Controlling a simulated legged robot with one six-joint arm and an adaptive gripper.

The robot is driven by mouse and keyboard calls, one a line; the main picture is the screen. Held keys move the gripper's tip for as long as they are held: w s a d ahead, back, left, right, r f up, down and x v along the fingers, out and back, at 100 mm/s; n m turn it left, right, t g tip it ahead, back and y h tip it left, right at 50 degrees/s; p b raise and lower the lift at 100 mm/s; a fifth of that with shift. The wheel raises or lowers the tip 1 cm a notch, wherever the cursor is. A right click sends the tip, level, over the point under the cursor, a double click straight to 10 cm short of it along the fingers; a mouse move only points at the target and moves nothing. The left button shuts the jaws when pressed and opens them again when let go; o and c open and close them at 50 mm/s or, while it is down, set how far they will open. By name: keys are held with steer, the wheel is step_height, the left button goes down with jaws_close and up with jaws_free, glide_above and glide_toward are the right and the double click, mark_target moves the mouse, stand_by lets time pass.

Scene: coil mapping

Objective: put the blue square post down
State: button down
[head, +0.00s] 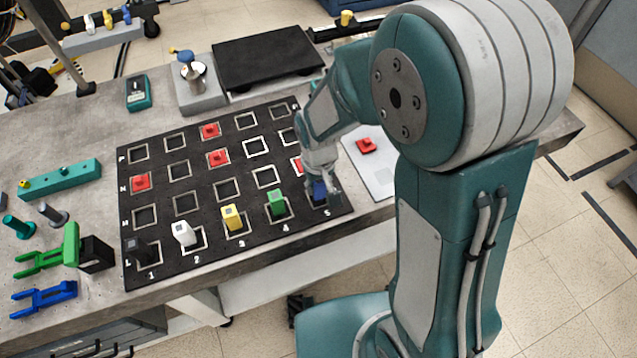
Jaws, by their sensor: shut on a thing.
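The blue square post (319,190) is at the near right corner of the black board (160,222), at the square marked 5 in row L. My gripper (321,180) is over it, shut on it from above. My gripper and wrist hide the post's upper part. I cannot tell whether the post's base touches the board. A green post (276,202), a yellow post (231,217), a white post (184,233) and a black post (137,250) stand to the left along the same row.
Red pieces (218,158) sit in several squares farther back. Another red piece (366,146) lies on a pale plate (384,180) right of the board. A black plate (266,58) is behind. Green and blue forked tools (45,298) lie at left. My arm blocks the right side.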

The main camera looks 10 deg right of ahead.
steer(key=shift+c, duration=1.9)
jaws_free()
steer(key=shift+d, duration=0.15)
step_height(320, 180, up, 12)
steer(key=shift+r, duration=0.1)
steer(key=s+d+r+m+t, duration=0.3)
steer(key=s+d+r+t, duration=0.2)
steer(key=s+d+r, duration=0.5)
steer(key=s, duration=0.2)
steer(key=shift+s+d+r+t, duration=0.3)
steer(key=shift+s+d+r, duration=0.05)
steer(key=shift+s, duration=0.05)
